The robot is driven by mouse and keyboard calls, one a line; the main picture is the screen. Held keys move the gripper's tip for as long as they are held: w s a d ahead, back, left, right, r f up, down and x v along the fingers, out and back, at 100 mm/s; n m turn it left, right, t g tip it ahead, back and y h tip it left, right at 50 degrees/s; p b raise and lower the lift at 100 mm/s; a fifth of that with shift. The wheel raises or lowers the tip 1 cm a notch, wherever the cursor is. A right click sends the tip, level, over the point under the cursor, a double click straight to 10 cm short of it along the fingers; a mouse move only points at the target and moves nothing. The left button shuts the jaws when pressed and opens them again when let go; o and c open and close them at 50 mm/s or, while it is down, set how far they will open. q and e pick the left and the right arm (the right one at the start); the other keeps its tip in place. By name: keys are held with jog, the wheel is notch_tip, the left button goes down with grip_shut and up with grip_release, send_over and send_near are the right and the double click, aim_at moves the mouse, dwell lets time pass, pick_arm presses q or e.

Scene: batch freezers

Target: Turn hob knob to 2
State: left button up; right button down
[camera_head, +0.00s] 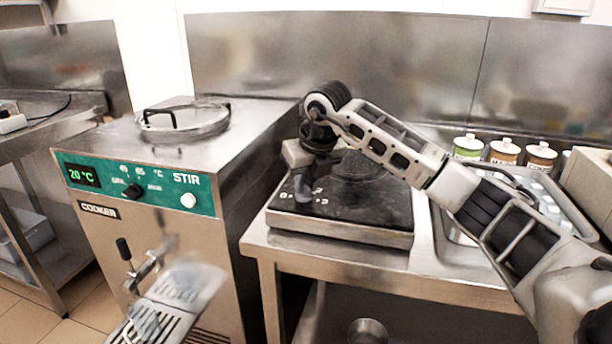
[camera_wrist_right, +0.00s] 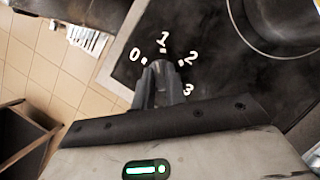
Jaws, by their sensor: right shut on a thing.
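The hob (camera_head: 340,232) is a low grey box with a black top on the steel table. In the right wrist view its black top (camera_wrist_right: 205,75) carries white marks 0, 1, 2 and 3 in an arc. My right gripper (camera_head: 304,192) reaches down onto the near left corner of the hob. In the wrist view the gripper (camera_wrist_right: 160,72) is shut at the centre of the arc of numbers, on the hob knob. The fingers hide nearly all of the knob, so I cannot tell which number it points to. My left gripper is not in view.
A cooker (camera_head: 150,225) with a green panel reading 20 °C stands left of the table. Behind my right arm are several lidded jars (camera_head: 503,152) and a steel tray (camera_head: 558,203). A round metal-rimmed plate (camera_wrist_right: 280,25) lies beside the numbers.

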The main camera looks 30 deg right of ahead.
jog(key=m+h, duration=0.1)
jog(key=m, duration=0.2)
jog(key=m+g+h, duration=0.1)
jog(key=m, duration=0.2)
jog(key=shift+a+m+p, duration=0.2)
jog(key=shift+m+p, duration=0.1)
jog(key=shift+p, duration=0.1)
jog(key=m, duration=0.2)
jog(key=m+g+h, duration=0.1)
jog(key=m, duration=0.1)
jog(key=shift+w+a+m+h, duration=0.1)
jog(key=shift+w+m+h, duration=0.05)
jog(key=shift+m+h, duration=0.15)
pick_arm(q)
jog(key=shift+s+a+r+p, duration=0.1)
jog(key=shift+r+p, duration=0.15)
jog(key=shift+p, duration=0.15)
pick_arm(e)
jog(key=shift+w+m+g, duration=0.1)
jog(key=shift+m+g, duration=0.7)
jog(key=shift+m, duration=1)
jog(key=c, duration=1.4)
grip_release()
jog(key=shift+h, duration=0.3)
jog(key=shift+c, duration=0.2)
